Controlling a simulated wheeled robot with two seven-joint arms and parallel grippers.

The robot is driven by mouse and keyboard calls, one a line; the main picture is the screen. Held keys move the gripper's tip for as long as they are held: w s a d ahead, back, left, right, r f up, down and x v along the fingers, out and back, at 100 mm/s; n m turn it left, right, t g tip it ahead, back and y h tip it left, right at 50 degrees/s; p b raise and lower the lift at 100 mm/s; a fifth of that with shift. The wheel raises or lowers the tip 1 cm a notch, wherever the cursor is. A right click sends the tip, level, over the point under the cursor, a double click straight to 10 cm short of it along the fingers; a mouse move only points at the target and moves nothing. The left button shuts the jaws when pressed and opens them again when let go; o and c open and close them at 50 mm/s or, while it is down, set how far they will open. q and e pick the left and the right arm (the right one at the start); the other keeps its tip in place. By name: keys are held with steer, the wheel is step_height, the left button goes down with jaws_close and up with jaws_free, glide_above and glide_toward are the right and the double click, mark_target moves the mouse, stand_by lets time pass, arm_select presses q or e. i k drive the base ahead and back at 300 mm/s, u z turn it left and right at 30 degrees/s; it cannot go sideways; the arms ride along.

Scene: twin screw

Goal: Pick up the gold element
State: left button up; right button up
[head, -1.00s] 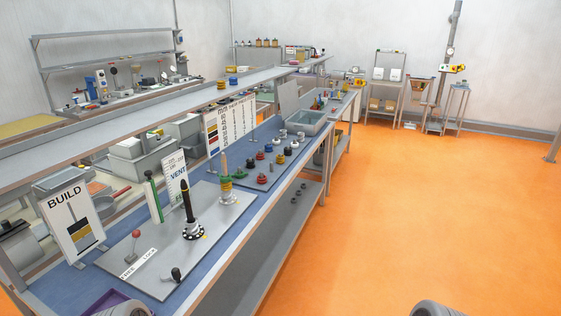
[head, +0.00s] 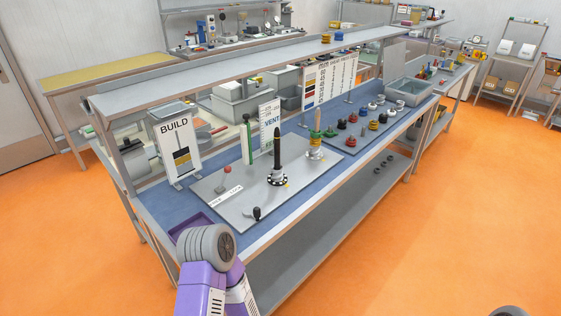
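Small finned elements in several colours stand in rows on the blue bench top. A purple arm of mine with a grey rounded joint shows at the bottom left of the head view, in front of the bench. Neither of my grippers is in view.
The grey plate (head: 222,212) carries a dark upright shaft (head: 277,153), a second shaft with green and orange parts (head: 315,143), and a red-knobbed lever (head: 227,171). A BUILD sign (head: 178,143) stands at left. The orange floor (head: 440,240) right of the bench is clear.

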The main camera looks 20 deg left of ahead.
mark_target(373, 126)
steer(key=z, duration=1)
steer(key=k, duration=1.25)
steer(key=z, duration=0.85)
steer(key=i, duration=1.15)
steer(key=u, duration=0.45)
steer(key=i, duration=2)
steer(key=u, duration=0.6)
steer(key=i, duration=1.95)
steer(key=u, duration=1.5)
steer(key=i, duration=1.15)
steer(key=u, duration=1.25)
